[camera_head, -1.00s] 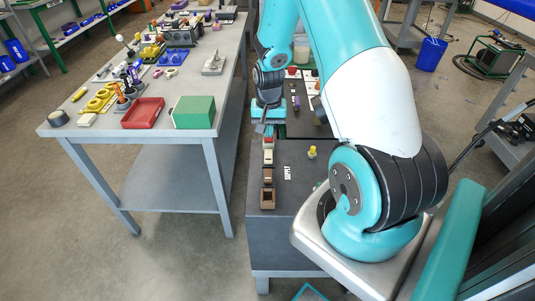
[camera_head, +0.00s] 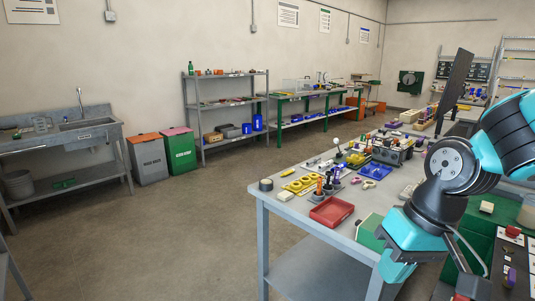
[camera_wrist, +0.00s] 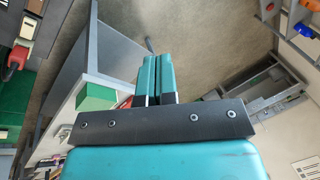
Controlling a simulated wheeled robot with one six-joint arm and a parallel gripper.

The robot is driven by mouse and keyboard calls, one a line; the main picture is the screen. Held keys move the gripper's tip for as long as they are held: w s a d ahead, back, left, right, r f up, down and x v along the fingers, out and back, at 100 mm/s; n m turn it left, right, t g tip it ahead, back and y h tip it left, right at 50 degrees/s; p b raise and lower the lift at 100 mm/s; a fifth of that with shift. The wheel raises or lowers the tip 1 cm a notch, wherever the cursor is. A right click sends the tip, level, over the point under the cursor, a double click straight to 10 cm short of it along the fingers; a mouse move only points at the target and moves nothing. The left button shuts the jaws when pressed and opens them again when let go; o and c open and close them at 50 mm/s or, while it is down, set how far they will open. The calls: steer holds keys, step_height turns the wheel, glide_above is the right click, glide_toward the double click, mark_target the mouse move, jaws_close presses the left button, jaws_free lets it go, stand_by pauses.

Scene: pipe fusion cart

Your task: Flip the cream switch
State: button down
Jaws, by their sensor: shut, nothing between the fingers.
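My gripper (camera_head: 393,276) hangs at the lower right of the head view, beside the near right corner of the grey table. In the wrist view its two teal fingers (camera_wrist: 158,60) are pressed together with nothing between them. A small cream block (camera_head: 487,207) sits on a green surface right of my arm; I cannot tell whether it is the cream switch. The dark cart (camera_head: 476,286) shows only partly at the lower right edge, and part of it is hidden by my arm. My gripper is apart from its controls.
The grey table (camera_head: 278,207) holds a red tray (camera_head: 331,211), a green box (camera_head: 370,232) partly behind my arm, and several small parts. Shelves (camera_head: 200,105), two bins and a sink stand along the wall. The floor (camera_head: 190,230) at left is clear.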

steer(key=s+a+r+n, duration=0.4)
steer(key=s+a+n, duration=0.1)
steer(key=s, duration=0.5)
steer(key=shift+s+a+g+y, duration=0.3)
steer(key=shift+a+g+y, duration=0.1)
steer(key=w+d+f+h+b, duration=0.25)
steer(key=w+d+f, duration=0.55)
steer(key=w+d, duration=0.4)
steer(key=w+d+f+b, duration=0.1)
steer(key=d+f, duration=0.2)
steer(key=d, duration=0.3)
steer(key=w+d+f+n+h+b, duration=0.1)
steer(key=w+d+f, duration=0.1)
steer(key=d, duration=0.4)
steer(key=w+d+f+b, duration=0.1)
steer(key=d+f, duration=0.3)
steer(key=d, duration=0.2)
steer(key=shift+w+d+f+h, duration=0.25)
steer(key=shift+w+f+h, duration=0.1)
